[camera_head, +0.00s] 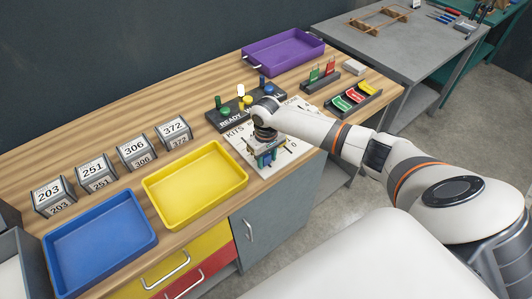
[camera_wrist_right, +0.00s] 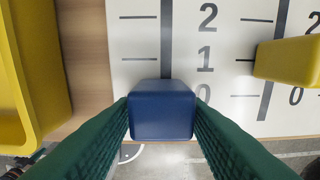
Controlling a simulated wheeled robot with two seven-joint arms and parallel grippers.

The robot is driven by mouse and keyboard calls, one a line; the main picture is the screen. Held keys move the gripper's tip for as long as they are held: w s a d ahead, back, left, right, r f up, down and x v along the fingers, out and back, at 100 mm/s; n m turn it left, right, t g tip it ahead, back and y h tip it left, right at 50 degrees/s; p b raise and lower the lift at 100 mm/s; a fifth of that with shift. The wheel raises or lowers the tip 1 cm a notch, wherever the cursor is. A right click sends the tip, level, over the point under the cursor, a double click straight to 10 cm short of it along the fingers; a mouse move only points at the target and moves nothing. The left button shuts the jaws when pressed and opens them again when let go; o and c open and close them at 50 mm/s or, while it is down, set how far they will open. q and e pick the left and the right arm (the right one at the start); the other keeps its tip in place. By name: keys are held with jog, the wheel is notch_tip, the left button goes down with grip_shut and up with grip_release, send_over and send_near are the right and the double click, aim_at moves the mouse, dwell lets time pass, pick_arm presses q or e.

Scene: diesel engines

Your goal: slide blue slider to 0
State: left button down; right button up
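The blue slider (camera_wrist_right: 162,112) sits on a dark vertical track on the white scale board (camera_wrist_right: 222,75), which also shows in the head view (camera_head: 298,153). In the right wrist view it is at the track's lower end, beside the partly covered 0 mark and below the 1. My right gripper (camera_wrist_right: 162,128) has its green pads against both sides of the slider. My left gripper is not in view.
A yellow slider (camera_wrist_right: 288,62) is on the neighbouring track to the right. A yellow tray (camera_head: 195,187) stands left of the board. The table's front edge is close to the board.

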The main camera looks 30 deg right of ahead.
aim_at(266, 156)
jog(key=shift+o, duration=1)
jog(key=shift+w+d, duration=0.1)
jog(key=shift+w+r, duration=0.1)
jog(key=shift+r, duration=0.2)
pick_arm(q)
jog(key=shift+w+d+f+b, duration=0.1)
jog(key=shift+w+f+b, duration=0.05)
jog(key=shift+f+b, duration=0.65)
pick_arm(e)
notch_tip(266, 156, up, 11)
jog(key=shift+r, duration=0.2)
